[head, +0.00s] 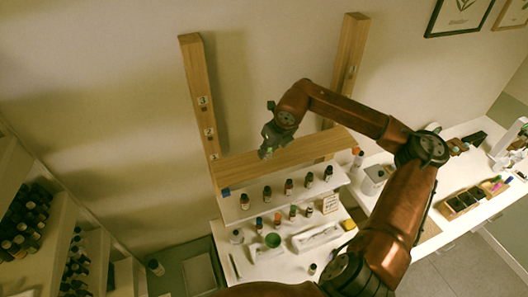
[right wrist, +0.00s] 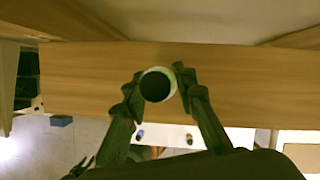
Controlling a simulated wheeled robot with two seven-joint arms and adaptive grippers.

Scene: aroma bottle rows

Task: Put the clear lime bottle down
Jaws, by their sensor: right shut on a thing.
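My right gripper (head: 268,148) is over the top wooden shelf (head: 232,170) of the stand in the head view. In the right wrist view, the right gripper (right wrist: 160,95) has its two fingers closed on either side of a bottle (right wrist: 157,86), seen from above as a dark cap with a pale rim. In the head view the held bottle (head: 265,153) is small, pale and greenish, just above or on the shelf board; I cannot tell whether it touches. The rest of the top shelf is bare. My left gripper is not in view.
Several dark bottles (head: 267,194) stand in a row on the white tier below. Wooden posts (head: 198,95) rise behind the shelf. A small blue block (head: 226,192) is at the left end.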

